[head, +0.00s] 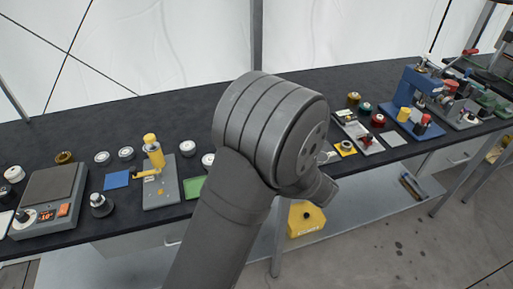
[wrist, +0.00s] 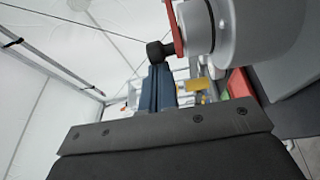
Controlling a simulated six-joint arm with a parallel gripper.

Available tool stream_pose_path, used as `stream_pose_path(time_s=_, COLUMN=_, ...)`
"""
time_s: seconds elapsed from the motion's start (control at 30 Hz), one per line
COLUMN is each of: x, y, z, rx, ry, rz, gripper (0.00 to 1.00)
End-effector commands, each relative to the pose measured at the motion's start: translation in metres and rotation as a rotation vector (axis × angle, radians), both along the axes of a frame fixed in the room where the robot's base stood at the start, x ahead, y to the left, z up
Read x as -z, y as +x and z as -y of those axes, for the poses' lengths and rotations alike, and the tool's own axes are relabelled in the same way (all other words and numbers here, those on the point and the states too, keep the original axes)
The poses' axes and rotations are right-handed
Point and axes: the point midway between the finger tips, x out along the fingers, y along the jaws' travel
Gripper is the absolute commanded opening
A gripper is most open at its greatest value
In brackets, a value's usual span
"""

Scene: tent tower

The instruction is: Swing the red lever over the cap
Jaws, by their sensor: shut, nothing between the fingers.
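In the wrist view a red lever (wrist: 177,28) with a black knob (wrist: 160,52) shows at the top centre. It stands close against a large pale silver round body (wrist: 255,30) at the upper right, which looks like the cap. I cannot tell whether the lever touches it. My gripper (wrist: 165,128) fills the bottom of the wrist view as a dark, wide block, shut and empty. The knob appears just beyond its front edge; contact cannot be told. In the head view my arm hides the gripper and the area in front of it.
A dark bench (head: 330,88) runs across the head view. A blue press (head: 412,88) stands at the right, and a yellow-handled fixture (head: 154,155) and grey scale (head: 48,195) at the left. Several small jars and caps lie between. A yellow case (head: 306,218) sits below the bench.

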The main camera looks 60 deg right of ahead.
Motion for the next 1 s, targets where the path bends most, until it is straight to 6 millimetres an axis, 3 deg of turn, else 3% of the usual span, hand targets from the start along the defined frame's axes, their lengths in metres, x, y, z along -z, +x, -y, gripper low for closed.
stream_pose_path(time_s=0.67, x=-0.001, y=-0.014, z=0.012, rx=0.015, ry=-0.005, rz=-0.002, gripper=0.00)
stream_pose_path(time_s=1.0, x=-0.001, y=-0.010, z=0.003, rx=0.013, ry=-0.004, rz=-0.001, gripper=0.00)
